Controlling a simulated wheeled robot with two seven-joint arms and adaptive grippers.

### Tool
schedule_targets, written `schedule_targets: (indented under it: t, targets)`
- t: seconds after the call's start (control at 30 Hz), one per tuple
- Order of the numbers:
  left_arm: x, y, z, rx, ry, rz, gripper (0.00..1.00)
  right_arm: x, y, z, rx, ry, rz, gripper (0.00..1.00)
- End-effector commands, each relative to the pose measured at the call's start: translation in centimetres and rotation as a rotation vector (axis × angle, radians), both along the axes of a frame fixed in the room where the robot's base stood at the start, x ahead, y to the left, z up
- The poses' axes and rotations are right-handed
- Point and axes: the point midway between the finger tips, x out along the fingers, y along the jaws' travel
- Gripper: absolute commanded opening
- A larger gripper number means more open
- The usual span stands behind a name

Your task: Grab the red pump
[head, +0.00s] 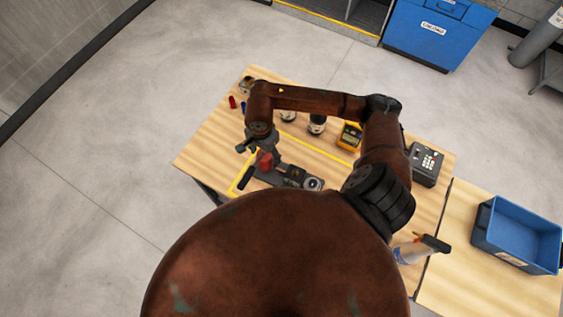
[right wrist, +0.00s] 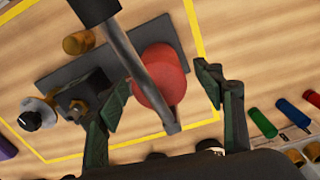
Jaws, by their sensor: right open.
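The red pump has a round red body (right wrist: 168,72), seen from above in the right wrist view. It sits on a dark base plate (right wrist: 105,52), and a grey metal lever (right wrist: 122,48) with a black grip passes over it. In the head view the red body (head: 265,161) shows partly below my right gripper (head: 258,150). In the right wrist view my right gripper (right wrist: 163,95) is open, with one green-black finger on each side of the red body. The right finger is visibly apart from it; left-finger contact is unclear. My left gripper is out of view.
Yellow tape (head: 324,153) frames the pump on the wooden table (head: 215,140). A yellow meter (head: 350,136), a black keypad box (head: 425,164) and small red and blue cylinders stand around it. A blue bin (head: 515,236) is at right.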

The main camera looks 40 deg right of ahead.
Motion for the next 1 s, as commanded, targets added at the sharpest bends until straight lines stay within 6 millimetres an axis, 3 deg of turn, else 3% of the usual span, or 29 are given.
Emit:
schedule_targets:
  t: [0.2, 0.5, 1.0]
  targets:
    - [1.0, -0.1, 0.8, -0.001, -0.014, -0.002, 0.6, -0.1, -0.1, -2.9, 0.001, 0.003, -0.001, 0.62]
    - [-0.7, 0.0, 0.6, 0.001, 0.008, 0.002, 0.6, -0.1, -0.1, -3.4, -0.001, 0.0, 0.0, 0.62]
    - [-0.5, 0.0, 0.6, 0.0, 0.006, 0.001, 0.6, -0.1, -0.2, -3.4, 0.0, 0.001, 0.0, 0.27]
